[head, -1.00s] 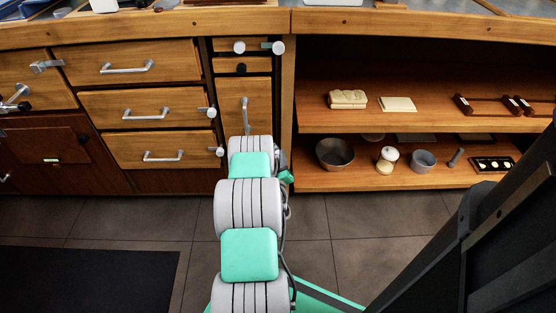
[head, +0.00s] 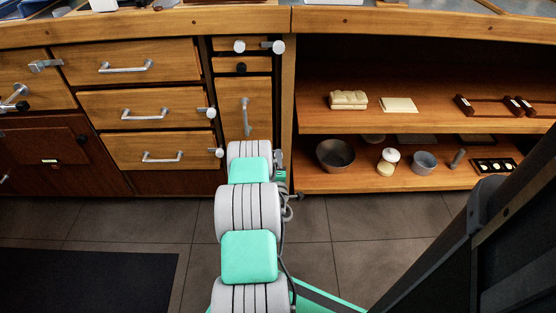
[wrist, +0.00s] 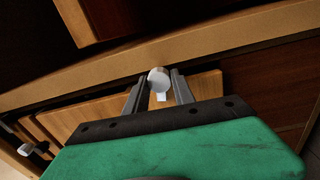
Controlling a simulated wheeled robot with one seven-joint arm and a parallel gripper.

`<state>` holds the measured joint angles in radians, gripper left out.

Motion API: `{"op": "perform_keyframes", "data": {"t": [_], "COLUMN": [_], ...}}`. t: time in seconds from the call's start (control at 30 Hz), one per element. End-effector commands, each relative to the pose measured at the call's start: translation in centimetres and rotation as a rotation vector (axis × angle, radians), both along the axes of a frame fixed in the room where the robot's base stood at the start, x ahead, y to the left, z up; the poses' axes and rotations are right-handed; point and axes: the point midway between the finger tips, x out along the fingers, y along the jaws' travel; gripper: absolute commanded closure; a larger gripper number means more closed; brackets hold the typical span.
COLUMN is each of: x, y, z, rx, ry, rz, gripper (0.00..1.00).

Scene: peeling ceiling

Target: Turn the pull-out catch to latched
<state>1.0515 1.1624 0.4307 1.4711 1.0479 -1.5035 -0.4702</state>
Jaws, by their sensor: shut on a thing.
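The pull-out (head: 246,95) is a narrow wooden front with a vertical metal handle (head: 246,116), left of the post beside the open shelves. In the wrist view its wooden front (wrist: 70,117) lies turned sideways. A pale round catch knob (wrist: 158,79) with a small tab below it sits at the pull-out's edge next to the post. My gripper (wrist: 158,84) has one finger on each side of this knob and is shut on it. In the head view my arm hides the catch and most of the gripper. The catch's exact angle is hard to tell.
Drawers with bar handles (head: 145,113) and side catches stand to the left. Other knobs (head: 278,47) sit above the pull-out. Open shelves (head: 440,125) with a bowl (head: 335,154) and jars lie to the right, past the wooden post (wrist: 230,38).

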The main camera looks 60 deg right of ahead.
Motion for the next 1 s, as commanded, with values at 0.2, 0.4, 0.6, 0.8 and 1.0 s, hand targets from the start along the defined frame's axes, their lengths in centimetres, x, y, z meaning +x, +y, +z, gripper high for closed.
{"op": "perform_keyframes", "data": {"t": [0.2,0.4,0.6,0.8,1.0], "x": [0.02,0.02,0.02,0.03,0.03], "y": [-0.08,-0.08,-0.08,-0.08,-0.08], "z": [0.05,0.07,0.07,0.08,0.08], "rx": [-0.061,-0.094,-0.105,-0.107,-0.107], "ry": [0.116,0.179,0.201,0.204,0.204], "rz": [0.000,0.000,0.000,0.000,0.000], "gripper": [1.00,1.00,1.00,1.00,0.66]}}
